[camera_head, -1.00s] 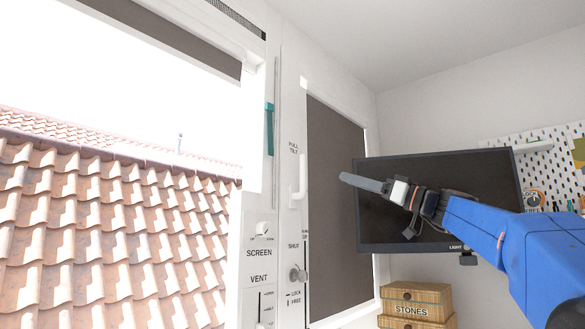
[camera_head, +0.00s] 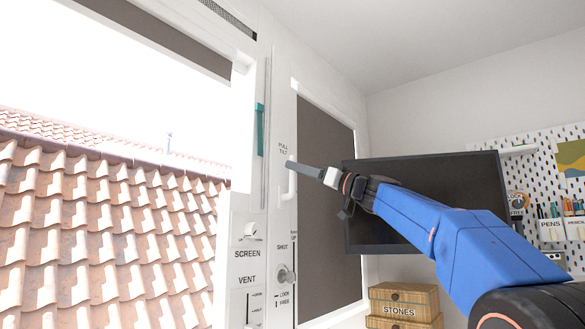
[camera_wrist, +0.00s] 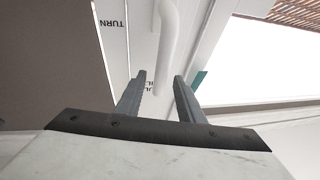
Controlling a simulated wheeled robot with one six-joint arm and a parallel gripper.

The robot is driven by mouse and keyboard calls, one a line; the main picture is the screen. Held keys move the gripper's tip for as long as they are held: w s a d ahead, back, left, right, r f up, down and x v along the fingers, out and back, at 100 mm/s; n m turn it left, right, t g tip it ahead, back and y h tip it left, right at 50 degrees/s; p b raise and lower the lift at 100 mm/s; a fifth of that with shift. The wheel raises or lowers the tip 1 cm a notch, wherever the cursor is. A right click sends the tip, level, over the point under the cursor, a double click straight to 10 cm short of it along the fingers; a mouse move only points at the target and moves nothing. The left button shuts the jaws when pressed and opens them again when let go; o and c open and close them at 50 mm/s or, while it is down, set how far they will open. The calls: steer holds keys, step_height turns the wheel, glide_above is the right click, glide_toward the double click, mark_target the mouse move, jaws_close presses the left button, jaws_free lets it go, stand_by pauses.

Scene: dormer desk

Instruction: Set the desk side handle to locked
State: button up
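The white lever handle (camera_head: 291,184) is on the white window frame left of the dark window panel, below the words PULL TILT. Whether either finger touches the handle I cannot tell.
A round knob (camera_head: 286,274) marked SHUT, LOCK and FREE sits below the handle. A SCREEN switch (camera_head: 250,232) and a teal strip (camera_head: 260,130) are to the left. A dark monitor (camera_head: 440,185) stands behind my arm, with wooden boxes (camera_head: 403,292) below.

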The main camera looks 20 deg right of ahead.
steer(key=shift+x, duration=1.3)
jaws_close()
